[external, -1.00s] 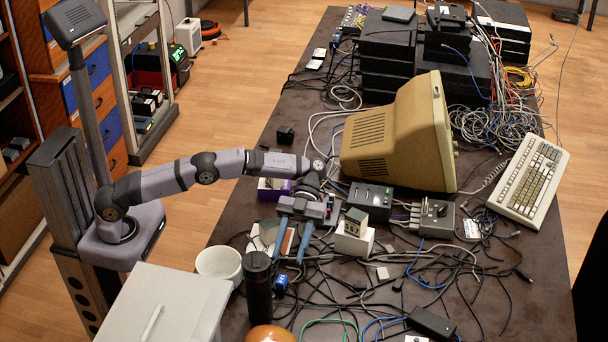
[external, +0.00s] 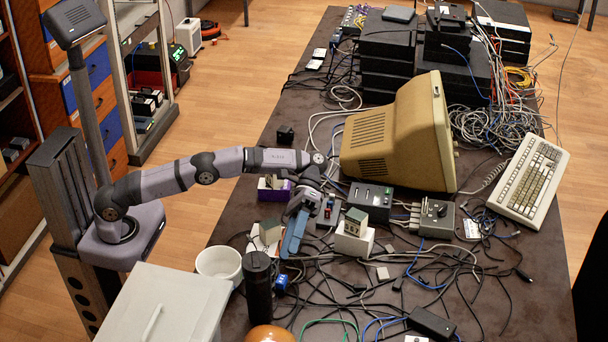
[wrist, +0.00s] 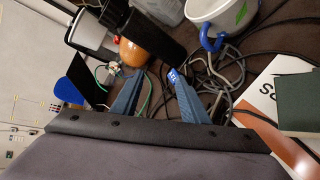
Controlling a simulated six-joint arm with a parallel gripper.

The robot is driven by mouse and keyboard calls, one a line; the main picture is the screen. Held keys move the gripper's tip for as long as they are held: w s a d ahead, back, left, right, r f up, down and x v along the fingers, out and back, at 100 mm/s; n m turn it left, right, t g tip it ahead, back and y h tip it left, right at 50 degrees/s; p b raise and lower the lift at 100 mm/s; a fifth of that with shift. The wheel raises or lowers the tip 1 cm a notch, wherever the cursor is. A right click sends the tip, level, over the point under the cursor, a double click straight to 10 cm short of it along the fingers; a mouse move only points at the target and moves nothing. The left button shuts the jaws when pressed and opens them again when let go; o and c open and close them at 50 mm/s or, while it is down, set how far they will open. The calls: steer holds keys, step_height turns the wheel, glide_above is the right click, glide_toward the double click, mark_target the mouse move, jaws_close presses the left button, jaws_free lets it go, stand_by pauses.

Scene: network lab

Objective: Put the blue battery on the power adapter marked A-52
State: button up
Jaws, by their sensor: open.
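A small blue block with white marks, which looks like the blue battery (external: 281,283), lies among cables near the black cylinder. In the wrist view the battery (wrist: 173,75) shows just beyond my right fingertip. My gripper (external: 288,252) is open and empty, pointing down above the table behind the battery; in the wrist view its blue fingers (wrist: 158,80) are apart. A dark green block on a white box (external: 354,238) stands right of my gripper; its label is too small to read. Another white, lettered piece (external: 262,243) is partly hidden behind my gripper. I cannot read A-52 anywhere.
A black cylinder (external: 258,287), a white mug (external: 218,263) and an orange ball-like object (external: 270,334) stand around the battery. Loose cables cover the table front. A black adapter (external: 432,322) lies at the front right. A beige monitor (external: 400,135) stands behind.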

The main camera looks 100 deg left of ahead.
mark_target(284, 275)
step_height(284, 275, down, 5)
steer(key=n, duration=1.2)
steer(key=shift+x, duration=1.05)
steer(key=shift+d, duration=0.1)
steer(key=shift+x, duration=2.55)
steer(key=shift+s, duration=0.15)
steer(key=shift+r, duration=0.1)
jaws_close()
